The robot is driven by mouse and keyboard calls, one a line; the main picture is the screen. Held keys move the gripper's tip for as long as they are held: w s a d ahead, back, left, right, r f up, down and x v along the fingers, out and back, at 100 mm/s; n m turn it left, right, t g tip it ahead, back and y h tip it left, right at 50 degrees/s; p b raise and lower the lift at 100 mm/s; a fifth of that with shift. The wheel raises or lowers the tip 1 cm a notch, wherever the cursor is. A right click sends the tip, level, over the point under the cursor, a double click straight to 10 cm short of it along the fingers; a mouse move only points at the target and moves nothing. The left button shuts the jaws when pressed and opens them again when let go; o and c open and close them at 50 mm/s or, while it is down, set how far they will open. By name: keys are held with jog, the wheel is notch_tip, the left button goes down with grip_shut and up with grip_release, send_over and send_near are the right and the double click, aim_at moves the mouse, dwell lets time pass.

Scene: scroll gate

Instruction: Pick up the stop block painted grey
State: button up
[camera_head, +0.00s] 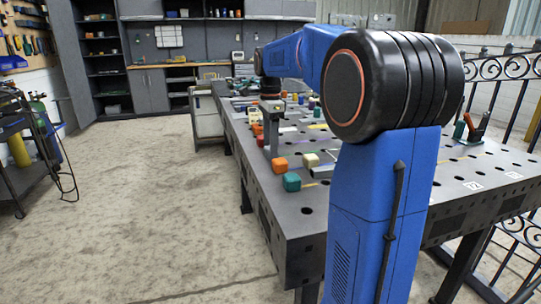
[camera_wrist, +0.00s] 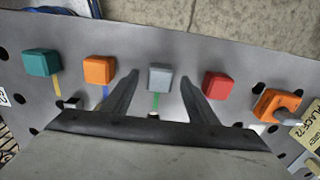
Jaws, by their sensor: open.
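The grey stop block (camera_wrist: 160,77) sits on the steel table (camera_wrist: 225,60) in the wrist view, with a green line running from it toward me. My gripper (camera_wrist: 159,80) is open, and its two dark fingers point toward the block, one to each side in the picture. I cannot tell how high the fingertips are above the table. The block appears untouched. In the head view my gripper (camera_head: 271,140) hangs over the table's left edge, and I cannot make out the grey block there.
An orange block (camera_wrist: 99,69) and a teal block (camera_wrist: 41,62) stand left of the grey one. A red block (camera_wrist: 217,85) stands close on the right. Table holes lie around.

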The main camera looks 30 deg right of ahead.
jog(key=c, duration=1.3)
jog(key=shift+c, duration=0.2)
jog(key=shift+r, duration=0.1)
